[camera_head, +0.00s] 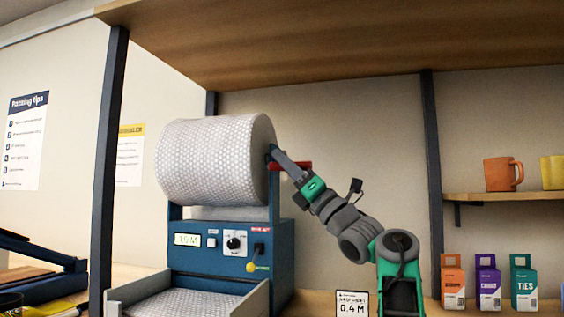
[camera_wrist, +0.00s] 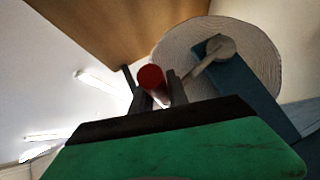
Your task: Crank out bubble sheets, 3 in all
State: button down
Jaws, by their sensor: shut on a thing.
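A blue bubble-sheet dispenser (camera_head: 220,258) stands on the bench with a big roll of bubble wrap (camera_head: 205,160) on top. Its front has a small display that seems to read 1.0 M, a black dial (camera_head: 236,243) and a lever with a yellow knob (camera_head: 251,267). A tray (camera_head: 190,303) below the front holds bubble sheet. My gripper (camera_head: 292,168) is at the roll's right end, shut on the red crank handle (camera_head: 305,166). The handle also shows between the fingers in the wrist view (camera_wrist: 151,78), with the crank arm (camera_wrist: 205,62) running to the roll's hub.
A small card (camera_head: 352,303) reading 0.4 M stands right of the dispenser. Orange, purple and teal boxes (camera_head: 487,283) stand at the right. Mugs (camera_head: 503,174) sit on a shelf above them. Dark posts (camera_head: 112,160) and a wooden top shelf (camera_head: 330,40) frame the space.

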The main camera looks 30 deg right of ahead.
jog(key=shift+s+a+r+n, duration=0.25)
jog(key=shift+a+n, duration=0.05)
jog(key=shift+a, duration=0.15)
jog(key=c, duration=1.7)
grip_release()
jog(key=shift+y, duration=0.4)
jog(key=shift+o, duration=0.7)
jog(key=shift+s+a+r, duration=0.1)
jog(key=shift+s+a, duration=0.05)
jog(key=shift+o, duration=1.3)
jog(key=shift+d, duration=0.2)
jog(key=shift+w+d+f+h, duration=0.2)
jog(key=shift+f+h, duration=0.05)
jog(key=shift+h, duration=0.15)
